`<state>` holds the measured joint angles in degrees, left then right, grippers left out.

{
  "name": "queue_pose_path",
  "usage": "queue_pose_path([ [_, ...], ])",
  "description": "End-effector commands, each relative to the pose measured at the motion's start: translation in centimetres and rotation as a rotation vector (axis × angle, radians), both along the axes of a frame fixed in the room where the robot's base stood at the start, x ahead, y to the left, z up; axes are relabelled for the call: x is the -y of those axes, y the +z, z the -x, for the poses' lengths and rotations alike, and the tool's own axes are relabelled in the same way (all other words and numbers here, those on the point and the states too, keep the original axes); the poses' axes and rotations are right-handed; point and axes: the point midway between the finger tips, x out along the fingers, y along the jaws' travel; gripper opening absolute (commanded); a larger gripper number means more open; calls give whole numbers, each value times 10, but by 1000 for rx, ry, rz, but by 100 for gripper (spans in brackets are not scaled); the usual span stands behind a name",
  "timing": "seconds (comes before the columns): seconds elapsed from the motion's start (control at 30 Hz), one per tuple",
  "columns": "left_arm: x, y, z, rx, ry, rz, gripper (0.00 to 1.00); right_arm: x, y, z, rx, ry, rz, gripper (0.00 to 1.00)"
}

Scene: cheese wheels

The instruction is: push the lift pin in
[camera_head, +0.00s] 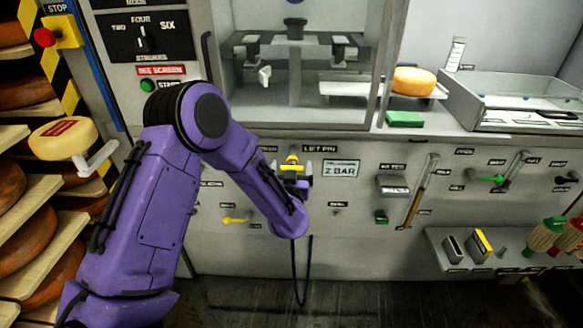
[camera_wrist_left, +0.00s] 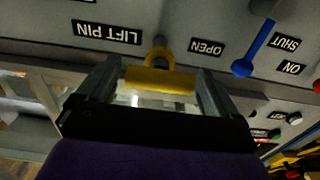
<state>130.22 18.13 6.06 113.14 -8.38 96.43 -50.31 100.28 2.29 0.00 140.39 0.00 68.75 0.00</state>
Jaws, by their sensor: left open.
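The lift pin (camera_head: 292,162) is a yellow handle on the grey front panel, left of the LIFT PIN label. In the left wrist view the lift pin (camera_wrist_left: 160,79) shows as a yellow crossbar with a yellow ring behind it; a short grey piece shows between ring and panel. My left gripper (camera_head: 293,173) is at the handle, its fingers pointing at the panel. In the wrist view my left gripper (camera_wrist_left: 158,92) is open, with one finger on each side of the crossbar and gaps visible. How deep the pin sits is hard to tell. My right gripper is not seen.
The LIFT PIN label (camera_wrist_left: 107,32) and a blue lever (camera_wrist_left: 254,48) are close by on the panel. Above stands a glazed press cabinet (camera_head: 295,75). A cheese shelf (camera_head: 30,200) is at left; a small ledge (camera_head: 500,262) with tools projects at right.

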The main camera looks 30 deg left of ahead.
Motion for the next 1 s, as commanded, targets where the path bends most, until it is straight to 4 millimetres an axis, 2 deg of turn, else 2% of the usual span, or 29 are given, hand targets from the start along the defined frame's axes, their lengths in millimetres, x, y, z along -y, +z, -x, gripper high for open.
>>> queue_pose_path([
  [0.23, -1, -1, -2, -1, -1, 1, 94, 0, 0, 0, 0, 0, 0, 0],
  [0.27, -1, -1, -2, -1, -1, 1, 87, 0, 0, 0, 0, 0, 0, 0],
  [0.3, -1, -1, -1, -1, -1, 1, 74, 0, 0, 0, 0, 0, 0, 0],
  [0.47, -1, -1, -1, -1, -1, 1, 22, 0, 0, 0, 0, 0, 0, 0],
  [0.5, -1, -1, -1, -1, -1, 1, 18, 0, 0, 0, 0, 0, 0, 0],
  [0.63, -6, -1, -10, 1, 1, -1, 17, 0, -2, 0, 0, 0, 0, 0],
  [0.9, -31, -2, -51, 0, 1, 0, 17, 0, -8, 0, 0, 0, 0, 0],
  [1.0, -34, -1, -56, -1, -1, 0, 18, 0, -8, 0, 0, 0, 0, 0],
])
